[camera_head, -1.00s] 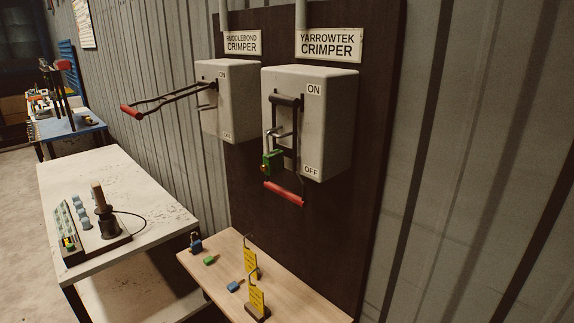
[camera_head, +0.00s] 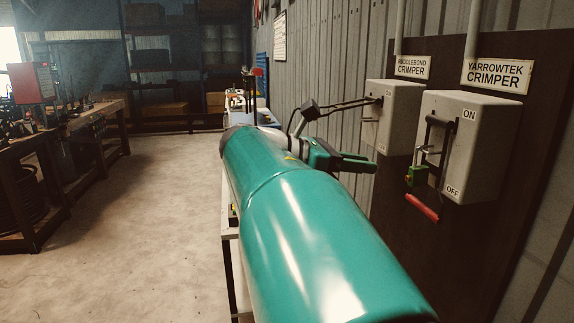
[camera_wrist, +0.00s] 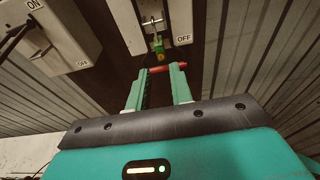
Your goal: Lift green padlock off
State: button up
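The green padlock (camera_head: 417,175) hangs by its grey shackle at the front of the Yarrowtek crimper switch box (camera_head: 481,145), beside the black lever. The lever's red handle (camera_head: 422,207) points down, near the OFF mark. In the wrist view the padlock (camera_wrist: 157,43) is ahead of my gripper (camera_wrist: 160,71), just beyond the red handle. My gripper (camera_head: 370,163) is left of the padlock in the head view, apart from it. What the shackle passes through is too small to tell.
The Ruddlebond crimper box (camera_head: 378,127) stands left of the Yarrowtek box, its lever reaching out leftward near my gripper. Both are on a dark board (camera_head: 520,215) against the corrugated wall. My arm hides most of the bench. The floor (camera_head: 140,210) at left is clear.

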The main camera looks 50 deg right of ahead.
aim_at(411, 169)
jog(key=x, duration=1.3)
jog(key=shift+d, duration=0.25)
grip_shut()
